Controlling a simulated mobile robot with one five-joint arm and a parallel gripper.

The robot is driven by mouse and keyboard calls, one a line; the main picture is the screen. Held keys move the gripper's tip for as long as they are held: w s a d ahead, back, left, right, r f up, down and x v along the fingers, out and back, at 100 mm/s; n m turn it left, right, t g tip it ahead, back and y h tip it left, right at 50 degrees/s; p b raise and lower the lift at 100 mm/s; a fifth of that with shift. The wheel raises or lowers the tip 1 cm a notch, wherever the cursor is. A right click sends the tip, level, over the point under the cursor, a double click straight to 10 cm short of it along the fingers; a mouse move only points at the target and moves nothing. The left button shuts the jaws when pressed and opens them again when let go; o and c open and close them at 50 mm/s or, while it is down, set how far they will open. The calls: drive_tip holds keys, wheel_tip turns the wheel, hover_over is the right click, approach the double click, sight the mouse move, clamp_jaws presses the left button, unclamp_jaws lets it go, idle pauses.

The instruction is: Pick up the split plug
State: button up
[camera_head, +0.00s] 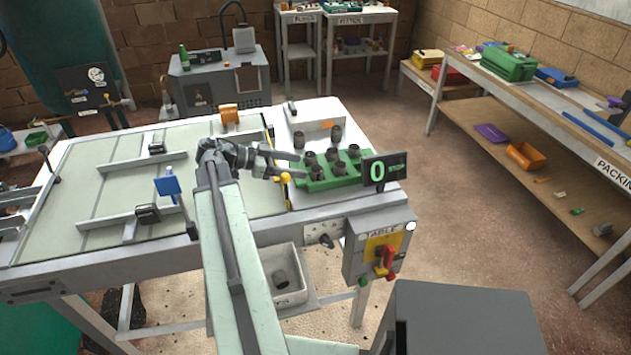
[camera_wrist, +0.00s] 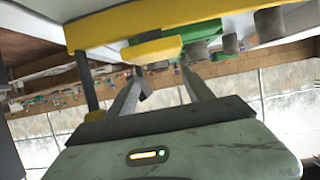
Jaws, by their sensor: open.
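Several dark grey-brown plugs stand in a green tray (camera_head: 318,185) at the right end of the table; one is a front plug (camera_head: 338,168). Two more plugs, one at the left (camera_head: 299,140) and one at the right (camera_head: 336,134), stand behind it by a white box. Another plug (camera_head: 281,278) lies in a white bin under the table. I cannot tell which plug is split. My gripper (camera_head: 287,167) is open and empty, pointing right at the tray's left side. In the tilted wrist view its fingers (camera_wrist: 163,82) are apart, with the tray (camera_wrist: 222,55) and some plugs (camera_wrist: 270,25) beyond.
A yellow edge strip (camera_wrist: 150,30) crosses close above my fingers in the wrist view. A counter display reading 0 (camera_head: 384,170) stands at the tray's right. A control box with a red lever (camera_head: 384,262) hangs on the table front. The white box (camera_head: 312,117) sits behind the tray.

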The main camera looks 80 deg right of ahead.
sight(316, 169)
drive_tip(key=b+x, duration=0.3)
drive_tip(key=x, duration=0.4)
drive_tip(key=shift+s+f, duration=0.2)
drive_tip(key=shift+s, duration=0.05)
drive_tip(key=shift+r, duration=0.1)
clamp_jaws()
